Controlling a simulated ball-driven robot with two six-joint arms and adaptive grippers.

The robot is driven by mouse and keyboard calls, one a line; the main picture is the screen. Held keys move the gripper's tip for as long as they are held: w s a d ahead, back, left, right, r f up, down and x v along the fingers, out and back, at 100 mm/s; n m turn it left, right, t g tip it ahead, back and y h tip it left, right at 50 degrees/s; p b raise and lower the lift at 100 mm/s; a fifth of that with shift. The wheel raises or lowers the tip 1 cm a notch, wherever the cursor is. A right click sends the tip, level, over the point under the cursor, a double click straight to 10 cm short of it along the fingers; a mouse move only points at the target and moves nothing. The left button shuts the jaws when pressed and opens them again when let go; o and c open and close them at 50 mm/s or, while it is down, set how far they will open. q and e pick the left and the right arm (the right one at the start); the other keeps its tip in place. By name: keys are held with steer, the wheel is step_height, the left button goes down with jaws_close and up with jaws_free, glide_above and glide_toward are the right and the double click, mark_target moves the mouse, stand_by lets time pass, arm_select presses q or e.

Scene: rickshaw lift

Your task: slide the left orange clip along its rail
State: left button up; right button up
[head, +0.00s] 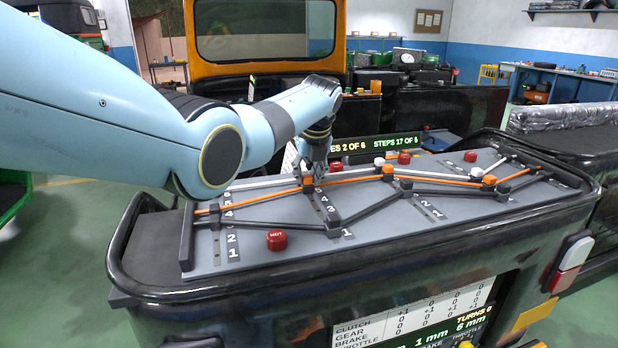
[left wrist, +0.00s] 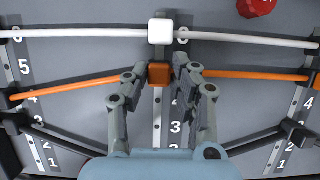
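The left orange clip (head: 307,182) is a small orange block on the left slotted, numbered rail (head: 325,207) of the grey panel. An orange rod runs out from it to both sides. In the left wrist view the clip (left wrist: 159,75) sits between the fingertips of my left gripper (left wrist: 160,68), just below a white clip (left wrist: 160,31). The two fingers stand apart on either side of the orange clip, and narrow gaps seem to show beside it. In the head view my left gripper (head: 317,172) comes down onto the clip from above and hides part of it. My right gripper is not in view.
More orange clips (head: 489,181) and white clips (head: 379,161) sit on rails to the right. Black linkage bars (head: 372,208) cross the panel. A red knob (head: 277,240) stands in front, with other red knobs behind. A raised black rim (head: 400,262) surrounds the panel.

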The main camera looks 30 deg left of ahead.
arm_select(q)
steer(key=o, duration=0.4)
steer(key=shift+r, duration=0.25)
steer(key=v, duration=1.1)
steer(key=shift+s+d+r, duration=0.2)
steer(key=shift+s, duration=0.05)
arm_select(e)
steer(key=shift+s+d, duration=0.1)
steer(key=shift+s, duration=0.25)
